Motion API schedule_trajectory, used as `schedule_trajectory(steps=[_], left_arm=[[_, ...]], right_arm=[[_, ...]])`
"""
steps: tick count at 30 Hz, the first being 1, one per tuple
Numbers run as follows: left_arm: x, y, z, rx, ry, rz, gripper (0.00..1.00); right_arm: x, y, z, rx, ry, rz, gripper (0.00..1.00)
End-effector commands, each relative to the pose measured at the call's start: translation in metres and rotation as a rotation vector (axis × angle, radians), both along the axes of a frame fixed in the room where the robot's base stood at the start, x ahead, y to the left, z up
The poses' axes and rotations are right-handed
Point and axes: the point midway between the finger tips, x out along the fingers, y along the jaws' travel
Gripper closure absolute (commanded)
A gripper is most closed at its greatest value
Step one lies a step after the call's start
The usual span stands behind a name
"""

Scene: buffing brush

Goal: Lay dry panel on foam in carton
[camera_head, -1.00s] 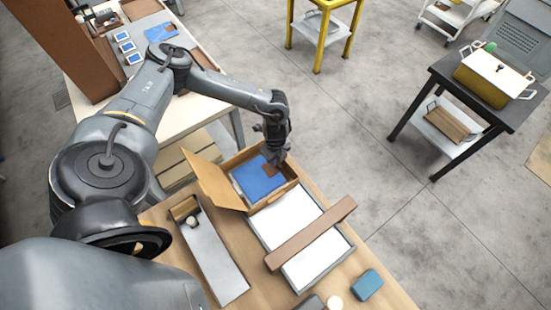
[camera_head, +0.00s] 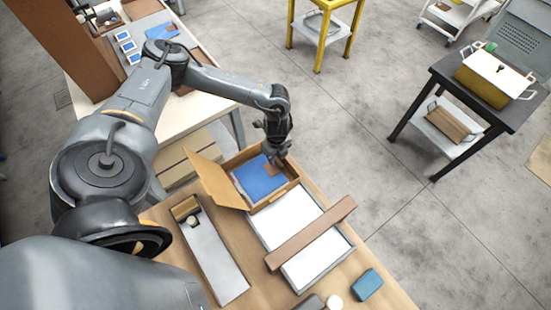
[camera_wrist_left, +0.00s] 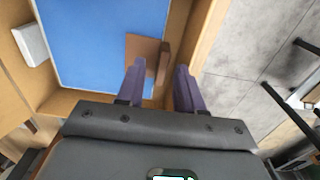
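The blue panel (camera_head: 259,180), with a brown patch near one corner, lies inside the open cardboard carton (camera_head: 273,203). It also shows in the left wrist view (camera_wrist_left: 95,30), flat between the carton walls, with a small upright brown piece (camera_wrist_left: 165,62) by the patch. My left gripper (camera_head: 277,160) is above the carton's far right corner. In the left wrist view its two purple fingers (camera_wrist_left: 160,75) are apart, with the brown piece ahead between them and gaps beside it. Foam under the panel cannot be made out; a white block (camera_wrist_left: 32,42) sits at the carton's edge. My right gripper is not in view.
A white tray (camera_head: 285,215) with a brown bar (camera_head: 312,233) across it lies beside the carton. A grey metal plate (camera_head: 212,255) is at left and a blue block (camera_head: 367,284) at front right. The carton's flap (camera_head: 217,183) stands open to the left.

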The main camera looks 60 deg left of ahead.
Motion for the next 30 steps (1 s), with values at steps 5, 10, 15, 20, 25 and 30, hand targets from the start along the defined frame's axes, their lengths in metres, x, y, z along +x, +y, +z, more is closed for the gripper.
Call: schedule_trajectory(steps=[5,10,15,20,25,30], left_arm=[[0.001,0.000,0.035,0.000,-0.004,0.000,0.63],[0.001,0.000,0.065,0.001,-0.003,-0.001,0.63],[0.000,0.000,0.087,0.000,0.000,-0.001,0.63],[0.000,0.000,0.098,0.001,0.001,-0.001,0.63],[-0.001,0.000,0.100,0.002,0.001,-0.001,0.63],[-0.001,0.000,0.100,0.001,0.001,-0.001,0.63]], right_arm=[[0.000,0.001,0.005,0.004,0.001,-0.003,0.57],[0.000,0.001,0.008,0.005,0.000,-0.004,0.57],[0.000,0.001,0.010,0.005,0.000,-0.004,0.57],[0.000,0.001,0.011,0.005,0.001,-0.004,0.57],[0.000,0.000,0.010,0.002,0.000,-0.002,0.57],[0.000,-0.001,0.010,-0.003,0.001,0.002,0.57]])
